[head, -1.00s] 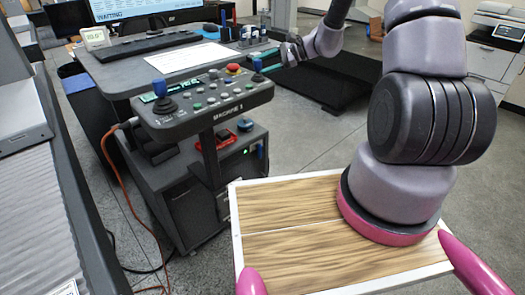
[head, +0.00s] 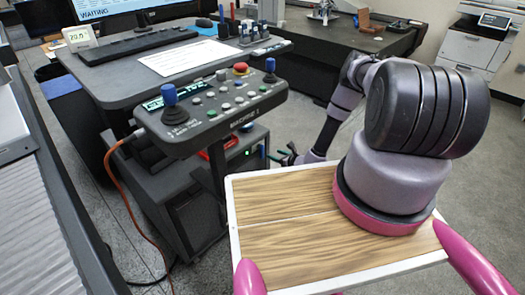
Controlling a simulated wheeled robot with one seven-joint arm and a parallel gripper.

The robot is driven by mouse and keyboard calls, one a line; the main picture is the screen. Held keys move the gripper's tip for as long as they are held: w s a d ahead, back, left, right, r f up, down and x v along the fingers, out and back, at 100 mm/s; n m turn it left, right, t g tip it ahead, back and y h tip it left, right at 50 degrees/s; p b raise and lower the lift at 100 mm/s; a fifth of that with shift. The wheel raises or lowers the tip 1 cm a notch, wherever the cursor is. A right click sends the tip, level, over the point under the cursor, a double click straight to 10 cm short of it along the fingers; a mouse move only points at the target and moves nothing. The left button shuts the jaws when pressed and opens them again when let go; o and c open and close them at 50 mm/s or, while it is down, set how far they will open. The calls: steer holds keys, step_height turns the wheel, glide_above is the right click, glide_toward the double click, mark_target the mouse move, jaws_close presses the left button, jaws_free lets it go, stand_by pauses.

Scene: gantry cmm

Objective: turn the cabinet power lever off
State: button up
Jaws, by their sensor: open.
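The cabinet (head: 190,205) stands under the control console, dark grey, with a small green light (head: 246,153) on its front. The fingers are open and hold nothing that I can see. They look close to the lever, but I cannot tell whether they touch it. The lever's base and pivot are too small to make out.
The control console (head: 215,107) with two blue-topped joysticks and a red button overhangs the cabinet. A desk (head: 110,75) with monitor and keyboard stands behind. An orange cable (head: 125,195) runs down at the left. Floor is free right of the cabinet.

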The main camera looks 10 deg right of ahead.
mark_target(261, 152)
steer(key=x, duration=1)
steer(key=shift+w+f, duration=0.2)
steer(key=shift+f, duration=0.25)
steer(key=shift+a, duration=0.1)
jaws_close()
stand_by(0.8)
